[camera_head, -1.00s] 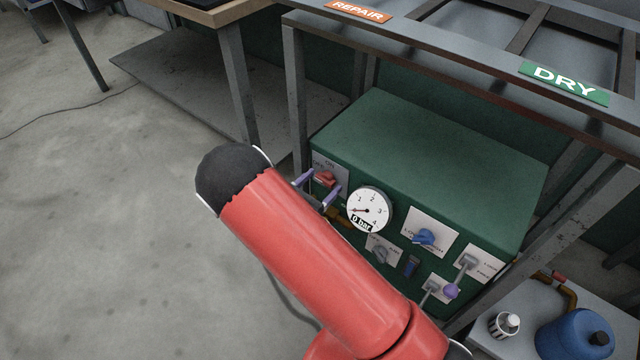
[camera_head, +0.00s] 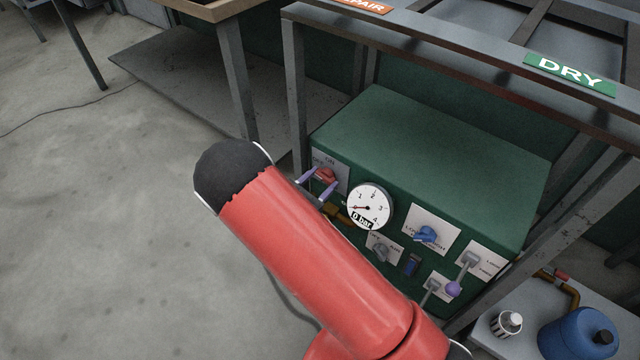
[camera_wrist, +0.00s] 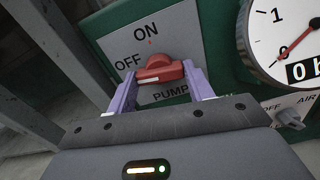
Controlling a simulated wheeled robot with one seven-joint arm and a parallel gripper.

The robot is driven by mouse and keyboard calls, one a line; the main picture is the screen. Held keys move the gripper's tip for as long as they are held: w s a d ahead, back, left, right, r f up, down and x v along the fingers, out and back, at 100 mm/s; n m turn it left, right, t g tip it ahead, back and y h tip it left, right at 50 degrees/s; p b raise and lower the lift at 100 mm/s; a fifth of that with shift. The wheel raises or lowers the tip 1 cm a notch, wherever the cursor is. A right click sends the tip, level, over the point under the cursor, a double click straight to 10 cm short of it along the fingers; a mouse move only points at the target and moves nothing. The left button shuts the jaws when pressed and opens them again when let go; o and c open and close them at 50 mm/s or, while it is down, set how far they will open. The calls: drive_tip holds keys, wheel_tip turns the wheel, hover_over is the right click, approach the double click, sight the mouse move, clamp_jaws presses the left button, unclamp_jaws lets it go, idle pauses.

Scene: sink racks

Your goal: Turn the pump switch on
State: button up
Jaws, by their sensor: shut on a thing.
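The pump switch is a red knob (camera_wrist: 163,72) on a grey plate (camera_wrist: 123,47) marked ON at the top, OFF at the left and PUMP below. Its grip bar lies roughly crosswise in the wrist view, with OFF beside its left end. My gripper (camera_wrist: 161,78) is shut on the knob, one purple finger at each end of the bar. In the head view the red knob (camera_head: 326,174) sits at the left end of the green box's front, between the fingertips of my gripper (camera_head: 319,181). My red arm hides the lower left of that front.
A round gauge (camera_head: 369,206) reading 0 bar is close to the right of the switch. A blue knob (camera_head: 427,234) and levers are farther right on the green box (camera_head: 430,140). Metal frame legs (camera_head: 294,90) stand close at the left.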

drive_tip(key=shift+m+b, duration=7.3)
drive_tip(key=shift+m, duration=0.9)
drive_tip(key=o, duration=1)
drive_tip(key=v, duration=0.7)
drive_tip(key=shift+s+a+p, duration=0.25)
drive_tip(key=shift+s+p, duration=0.05)
drive_tip(key=shift+s, duration=0.05)
